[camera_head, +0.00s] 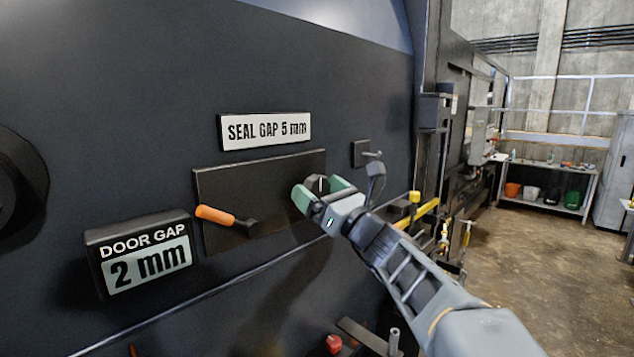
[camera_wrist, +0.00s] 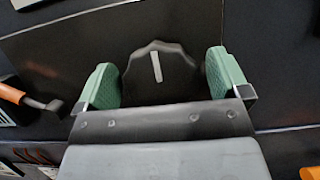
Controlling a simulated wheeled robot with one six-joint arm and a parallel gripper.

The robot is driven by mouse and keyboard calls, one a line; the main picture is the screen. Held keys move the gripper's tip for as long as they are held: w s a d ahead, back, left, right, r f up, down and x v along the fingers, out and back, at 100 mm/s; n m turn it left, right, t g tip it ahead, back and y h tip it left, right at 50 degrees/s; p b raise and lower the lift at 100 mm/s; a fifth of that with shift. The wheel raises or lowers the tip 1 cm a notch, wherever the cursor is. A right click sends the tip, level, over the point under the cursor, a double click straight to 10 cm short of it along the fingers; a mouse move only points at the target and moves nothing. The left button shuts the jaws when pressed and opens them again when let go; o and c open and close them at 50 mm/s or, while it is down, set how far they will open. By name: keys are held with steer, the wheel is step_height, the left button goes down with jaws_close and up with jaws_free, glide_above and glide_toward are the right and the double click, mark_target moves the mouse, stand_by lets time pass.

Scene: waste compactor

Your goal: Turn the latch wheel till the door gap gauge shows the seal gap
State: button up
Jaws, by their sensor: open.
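The latch wheel is a dark scalloped knob with a white pointer line; it shows in the wrist view (camera_wrist: 158,68), with the line nearly upright, tilted slightly left at its top. It also shows in the head view (camera_head: 319,185), partly hidden by my gripper. My gripper (camera_head: 320,198) is open, its green fingers on either side of the knob with a gap to each in the wrist view (camera_wrist: 165,78). The door gap gauge (camera_head: 144,253) reads 2 mm. The sign above the panel (camera_head: 265,130) reads SEAL GAP 5 mm.
A lever with an orange handle (camera_head: 215,215) sits on the dark panel (camera_head: 270,168), left of the knob. A small box with a peg (camera_head: 362,153) is at the upper right. A yellow bar (camera_head: 418,212) stands beyond my arm. Open floor (camera_head: 530,250) lies at right.

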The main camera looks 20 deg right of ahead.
steer(key=shift+w+a+r, duration=0.2)
steer(key=shift+w+a, duration=0.05)
steer(key=shift+w, duration=0.1)
steer(key=shift+c, duration=0.2)
steer(key=c, duration=0.8)
steer(key=shift+f, duration=0.1)
